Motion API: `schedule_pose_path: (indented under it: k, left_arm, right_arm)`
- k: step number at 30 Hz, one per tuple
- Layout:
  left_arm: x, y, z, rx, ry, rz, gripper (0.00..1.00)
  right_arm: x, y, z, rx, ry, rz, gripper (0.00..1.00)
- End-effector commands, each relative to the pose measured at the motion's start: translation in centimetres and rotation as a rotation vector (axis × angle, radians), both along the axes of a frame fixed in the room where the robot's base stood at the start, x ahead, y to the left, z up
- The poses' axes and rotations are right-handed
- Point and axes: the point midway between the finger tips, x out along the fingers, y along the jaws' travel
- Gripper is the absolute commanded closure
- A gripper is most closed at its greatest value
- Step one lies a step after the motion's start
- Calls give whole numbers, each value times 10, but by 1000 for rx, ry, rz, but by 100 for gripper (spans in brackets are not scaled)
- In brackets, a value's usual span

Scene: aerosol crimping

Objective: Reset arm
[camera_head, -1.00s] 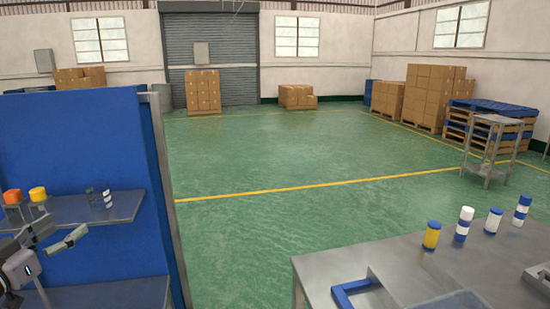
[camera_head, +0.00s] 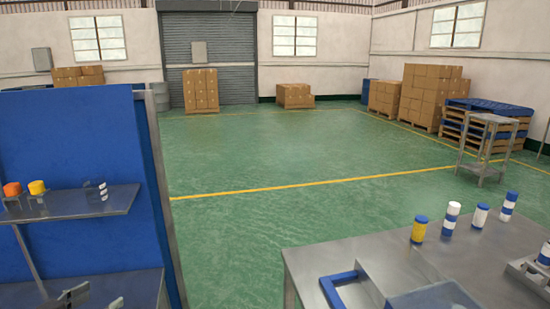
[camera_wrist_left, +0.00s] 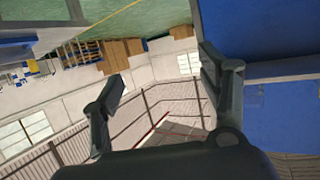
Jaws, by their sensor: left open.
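My left gripper (camera_head: 92,302) shows at the bottom left edge of the head view, low in front of the blue shelf unit (camera_head: 85,135). In the left wrist view its two fingers (camera_wrist_left: 160,85) stand wide apart with nothing between them. That view is strongly tilted and shows the wall, windows and far boxes beyond the fingers. The blue panel lies close on the right side of the wrist view. My right gripper is not in view.
The grey shelf (camera_head: 85,203) carries an orange-topped item (camera_head: 12,189), a yellow-topped item (camera_head: 37,187) and small cans. A metal table (camera_head: 330,258) at the right holds several cans, including a yellow one (camera_head: 419,229), and a blue frame (camera_head: 338,289). The green floor between is clear.

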Motion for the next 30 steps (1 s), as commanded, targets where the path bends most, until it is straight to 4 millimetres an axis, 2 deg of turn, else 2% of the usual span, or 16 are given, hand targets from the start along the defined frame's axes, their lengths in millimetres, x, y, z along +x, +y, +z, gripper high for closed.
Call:
schedule_pose_path:
  k: [1,4,6,10,13,17,26,27,30]
  left_arm:
    - [-11,-13,-23,5,52,-9,31]
    - [-39,-43,-72,35,180,-26,31]
    - [-67,-68,-108,61,289,-37,31]
    - [-120,-107,-154,108,464,-39,31]
    - [-155,-129,-174,134,572,-30,31]
    - [-195,-150,-188,156,689,-8,31]
    - [-271,-182,-190,170,911,73,31]
    - [-265,-180,-203,178,911,70,31]
    - [-259,-180,-226,182,919,68,31]
  right_arm:
    - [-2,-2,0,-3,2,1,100]
    - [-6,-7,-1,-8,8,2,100]
    - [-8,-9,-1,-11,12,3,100]
    - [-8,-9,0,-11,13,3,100]
    - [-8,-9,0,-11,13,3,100]
    - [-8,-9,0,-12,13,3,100]
    - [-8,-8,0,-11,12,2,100]
    - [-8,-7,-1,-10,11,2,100]
    - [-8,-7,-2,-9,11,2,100]
